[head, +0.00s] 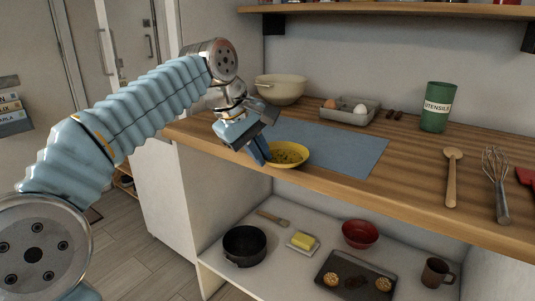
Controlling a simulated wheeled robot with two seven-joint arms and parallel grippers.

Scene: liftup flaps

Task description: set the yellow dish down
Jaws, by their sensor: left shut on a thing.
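The yellow dish (299,148) holds something green and grainy. It is at the left end of the blue-grey mat (350,145), near the counter's front edge. My left gripper (266,156) is shut on the dish's left rim, with blue fingers partly hiding that side. The dish looks level and low over the mat and counter edge; I cannot tell whether it touches them. My right gripper is not in view.
A wooden spoon (451,178) and a whisk (497,180) lie at right. The mat's right part is clear. A shelf below holds a black pot (244,246) and a red bowl (360,234).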

